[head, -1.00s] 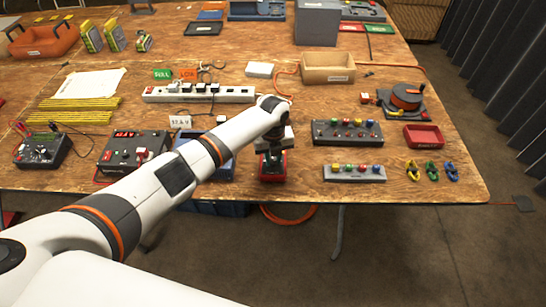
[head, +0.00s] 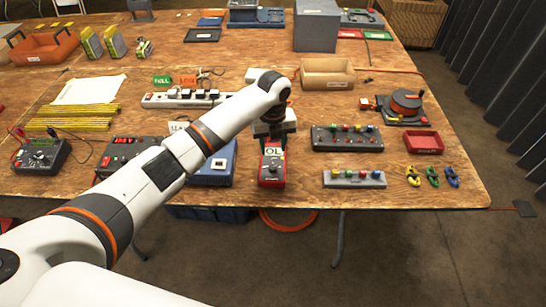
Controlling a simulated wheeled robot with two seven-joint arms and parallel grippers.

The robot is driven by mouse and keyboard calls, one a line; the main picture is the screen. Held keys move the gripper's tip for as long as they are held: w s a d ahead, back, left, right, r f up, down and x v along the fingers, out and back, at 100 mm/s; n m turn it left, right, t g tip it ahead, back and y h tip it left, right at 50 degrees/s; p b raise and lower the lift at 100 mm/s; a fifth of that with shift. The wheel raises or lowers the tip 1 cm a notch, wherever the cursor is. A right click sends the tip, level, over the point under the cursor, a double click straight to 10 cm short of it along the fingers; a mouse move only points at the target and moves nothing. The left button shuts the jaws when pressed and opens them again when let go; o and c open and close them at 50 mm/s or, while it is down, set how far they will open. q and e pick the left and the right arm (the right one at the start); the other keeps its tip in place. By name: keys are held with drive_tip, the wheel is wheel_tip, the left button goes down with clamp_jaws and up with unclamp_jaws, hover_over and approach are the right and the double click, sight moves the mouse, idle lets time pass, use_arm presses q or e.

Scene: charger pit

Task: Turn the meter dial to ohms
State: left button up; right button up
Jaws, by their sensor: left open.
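The red meter (head: 271,178) stands near the front edge of the table, right of the blue box. Its white display reads "OL". A dark round dial shows on its face below the display, but its pointer is too small to read. My left gripper (head: 275,136) is open, just behind and above the meter's top end, with the dial clear of it. The fingertips are partly hidden by the wrist and do not show clearly. My right gripper is not in view.
A blue box (head: 212,172) stands left of the meter. Right of it are a grey block with coloured buttons (head: 354,179) and a dark panel (head: 347,138). A white power strip (head: 170,101) and cardboard tray (head: 327,75) lie behind.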

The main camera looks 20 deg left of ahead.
use_arm(q)
wheel_tip(320, 180, up, 3)
drive_tip(key=shift+r, duration=0.2)
idle(0.4)
